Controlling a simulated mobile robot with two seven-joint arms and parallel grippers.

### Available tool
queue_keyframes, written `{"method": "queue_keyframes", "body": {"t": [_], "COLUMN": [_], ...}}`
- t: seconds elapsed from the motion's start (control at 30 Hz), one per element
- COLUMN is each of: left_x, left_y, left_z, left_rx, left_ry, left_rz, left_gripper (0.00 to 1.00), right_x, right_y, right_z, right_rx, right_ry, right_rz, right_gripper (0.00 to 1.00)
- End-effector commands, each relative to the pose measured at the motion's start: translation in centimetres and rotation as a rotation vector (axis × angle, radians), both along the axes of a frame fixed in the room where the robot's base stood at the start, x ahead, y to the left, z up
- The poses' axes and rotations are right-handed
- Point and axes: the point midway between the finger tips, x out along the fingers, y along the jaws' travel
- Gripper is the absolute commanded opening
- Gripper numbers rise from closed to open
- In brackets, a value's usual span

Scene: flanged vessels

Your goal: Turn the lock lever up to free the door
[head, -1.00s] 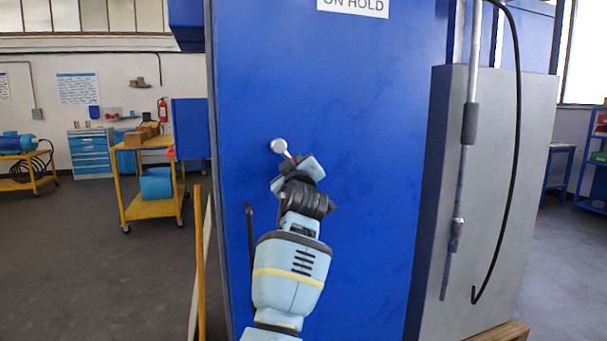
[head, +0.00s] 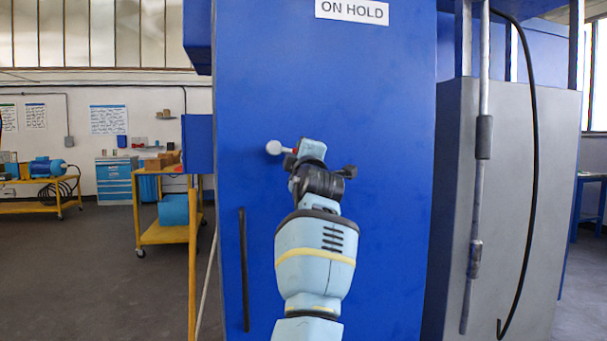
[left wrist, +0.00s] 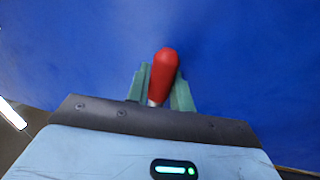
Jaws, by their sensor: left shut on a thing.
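The blue door (head: 385,200) fills the middle of the head view. The lock lever has a round silver hub (head: 274,147) on the door's left part, and its short arm points right, close to level. In the left wrist view the lever's red grip (left wrist: 164,72) stands between the green fingers of my left gripper (left wrist: 160,90), which is shut on it. In the head view my left gripper (head: 293,155) is just right of the hub, and my own wrist hides most of the grip. My right gripper is not in view.
A black vertical bar handle (head: 244,270) is on the door below the lever. An "ON HOLD" sign (head: 352,12) is above. A grey panel (head: 545,180) with a pipe and black cable is at right. A yellow cart (head: 165,234) stands at left beyond open floor.

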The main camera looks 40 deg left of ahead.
Motion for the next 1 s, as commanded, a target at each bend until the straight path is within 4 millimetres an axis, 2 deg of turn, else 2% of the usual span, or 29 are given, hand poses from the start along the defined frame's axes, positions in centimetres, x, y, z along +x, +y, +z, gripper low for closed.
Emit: {"method": "queue_keyframes", "body": {"t": [0.4,1.0], "left_x": [-0.1,-0.2], "left_y": [0.0,0.1], "left_z": [1.3,1.8], "left_rx": [-0.132,-0.158], "left_ry": [-0.170,-0.206], "left_rz": [-0.002,-0.003], "left_gripper": [0.00,0.00], "right_x": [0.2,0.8], "right_y": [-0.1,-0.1], "right_z": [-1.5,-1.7], "right_rx": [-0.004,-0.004], "right_ry": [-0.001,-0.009], "right_rz": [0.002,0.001], "right_gripper": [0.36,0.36]}}
